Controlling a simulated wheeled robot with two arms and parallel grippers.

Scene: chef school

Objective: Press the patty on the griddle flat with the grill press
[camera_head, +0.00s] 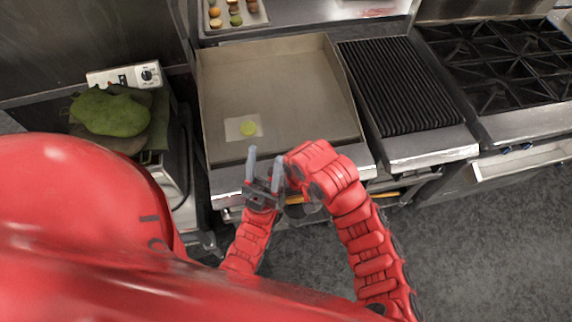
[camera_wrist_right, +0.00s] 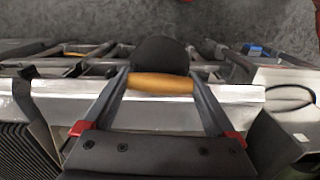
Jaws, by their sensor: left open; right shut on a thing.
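My left gripper (camera_head: 265,163) is open and empty, in front of the griddle's front edge. In the right wrist view my right gripper (camera_wrist_right: 160,87) is shut on the wooden handle (camera_wrist_right: 160,83) of the grill press, whose dark round plate (camera_wrist_right: 160,55) shows beyond the handle. In the head view my right arm bends in front of the griddle. The press is mostly hidden there and is apart from the patty.
A ribbed grill (camera_head: 400,85) stands to the right of the griddle, with a burner stove (camera_head: 500,65) beyond it. A tray of small round items (camera_head: 237,15) is at the back. The griddle around the patty is clear.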

